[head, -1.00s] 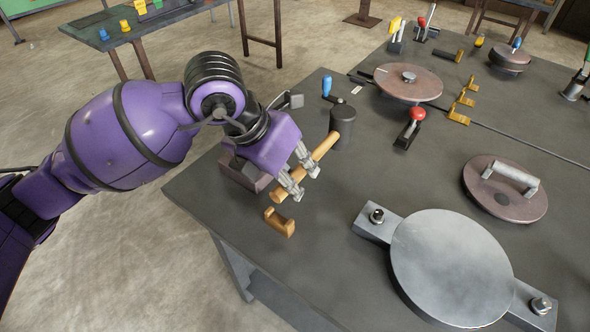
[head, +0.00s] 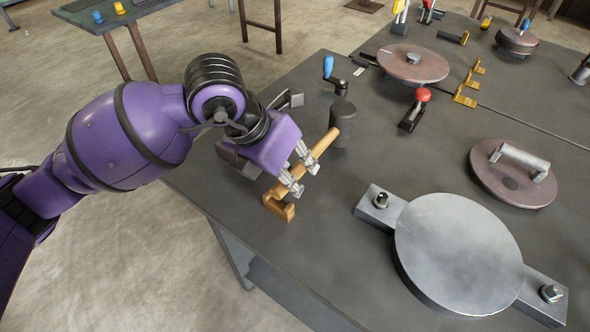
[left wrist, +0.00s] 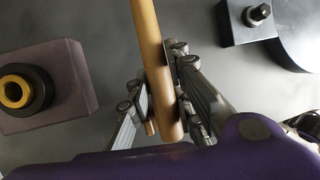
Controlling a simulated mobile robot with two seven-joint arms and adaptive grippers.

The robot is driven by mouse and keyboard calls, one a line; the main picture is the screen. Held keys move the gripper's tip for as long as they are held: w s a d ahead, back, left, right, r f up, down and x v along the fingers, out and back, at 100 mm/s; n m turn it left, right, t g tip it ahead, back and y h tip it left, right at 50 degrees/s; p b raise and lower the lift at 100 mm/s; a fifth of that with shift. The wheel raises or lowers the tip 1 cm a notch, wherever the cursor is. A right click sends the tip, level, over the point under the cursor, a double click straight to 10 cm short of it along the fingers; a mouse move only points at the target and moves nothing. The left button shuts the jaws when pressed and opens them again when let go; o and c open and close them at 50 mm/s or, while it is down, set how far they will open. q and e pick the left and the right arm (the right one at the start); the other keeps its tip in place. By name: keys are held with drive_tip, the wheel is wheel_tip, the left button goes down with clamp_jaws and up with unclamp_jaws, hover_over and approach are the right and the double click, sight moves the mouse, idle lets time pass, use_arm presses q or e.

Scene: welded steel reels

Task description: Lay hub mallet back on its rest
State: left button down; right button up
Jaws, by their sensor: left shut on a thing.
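The hub mallet has a dark cylindrical head (head: 343,124) and a pale wooden handle (head: 323,142). My left gripper (head: 291,181) is shut around the handle near its free end, the head lying beyond it. The handle also shows between the fingers in the left wrist view (left wrist: 152,45), where the head is out of frame. The wooden rest (head: 279,208) is a small orange-brown cradle near the table's front left edge. In the head view the handle's free end overlaps the top of the rest; I cannot tell whether they touch. My right gripper is not in view.
A round steel plate (head: 458,250) with bolted lugs lies to the right. A brownish block (left wrist: 75,65) with a black and gold ring stands beside the gripper. A blue-handled crank (head: 328,68), a red-knobbed lever (head: 414,110) and reel discs (head: 412,62) stand farther back.

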use_arm(q)
drive_tip(key=shift+f, duration=0.1)
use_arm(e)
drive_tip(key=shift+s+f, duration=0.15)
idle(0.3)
use_arm(q)
drive_tip(key=shift+f, duration=0.35)
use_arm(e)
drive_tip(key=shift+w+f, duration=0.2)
use_arm(q)
drive_tip(key=shift+f+b, duration=0.15)
drive_tip(key=shift+b, duration=0.2)
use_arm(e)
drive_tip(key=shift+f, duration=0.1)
use_arm(q)
drive_tip(key=shift+f, duration=0.35)
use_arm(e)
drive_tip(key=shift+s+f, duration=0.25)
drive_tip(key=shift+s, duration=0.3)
use_arm(q)
drive_tip(key=c, duration=1.5)
unclamp_jaws()
drive_tip(key=shift+f, duration=0.1)
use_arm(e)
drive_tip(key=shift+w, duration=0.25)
